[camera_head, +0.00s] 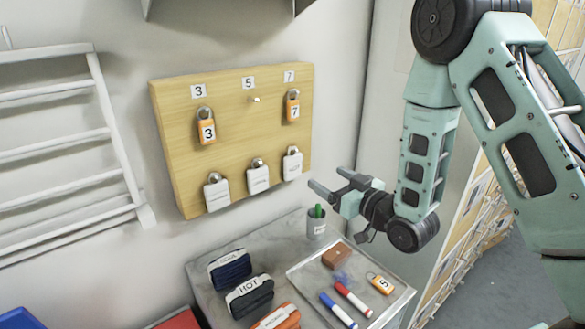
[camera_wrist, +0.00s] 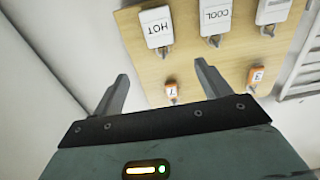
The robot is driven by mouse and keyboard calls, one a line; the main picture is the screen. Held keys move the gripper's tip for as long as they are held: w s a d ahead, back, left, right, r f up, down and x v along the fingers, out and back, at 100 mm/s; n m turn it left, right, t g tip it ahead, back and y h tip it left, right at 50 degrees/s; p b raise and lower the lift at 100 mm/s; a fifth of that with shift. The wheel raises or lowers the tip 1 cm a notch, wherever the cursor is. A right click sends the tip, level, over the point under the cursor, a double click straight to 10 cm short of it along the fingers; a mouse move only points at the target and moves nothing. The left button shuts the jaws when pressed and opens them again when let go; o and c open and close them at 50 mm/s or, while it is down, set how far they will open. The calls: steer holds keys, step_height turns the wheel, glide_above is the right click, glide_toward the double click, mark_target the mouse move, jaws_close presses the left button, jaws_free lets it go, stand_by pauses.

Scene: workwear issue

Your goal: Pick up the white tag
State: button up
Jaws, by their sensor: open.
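Three white tags hang in the lower row of a wooden board (camera_head: 232,110) on the wall: left (camera_head: 217,195), middle (camera_head: 258,180) and right (camera_head: 292,166). In the wrist view, where the board is upside down, the right one reads HOT (camera_wrist: 158,27) and the middle one COOL (camera_wrist: 215,18). The third (camera_wrist: 272,11) is cut off by the top edge. My gripper (camera_head: 328,180) is open and empty, right of and a little below the right tag. In the wrist view its fingers (camera_wrist: 161,74) point toward the board, apart from the tags.
Orange tags 3 (camera_head: 207,130) and 7 (camera_head: 294,107) hang above; the peg (camera_head: 254,99) under label 5 is bare. Orange tag 5 (camera_head: 381,284) lies on a tray (camera_head: 310,272) with markers. A cup (camera_head: 316,226) stands below my gripper. A white rack (camera_head: 50,135) is at left.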

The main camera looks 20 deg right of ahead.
steer(key=p, duration=0.3)
glide_toward(295, 158)
steer(key=w, duration=0.2)
steer(key=shift+w+a+r+p, duration=0.15)
steer(key=shift+w+a+p, duration=0.75)
steer(key=shift+w, duration=0.1)
steer(key=p+x, duration=0.2)
steer(key=x, duration=0.2)
steer(key=shift+p, duration=0.35)
steer(key=c, duration=1.1)
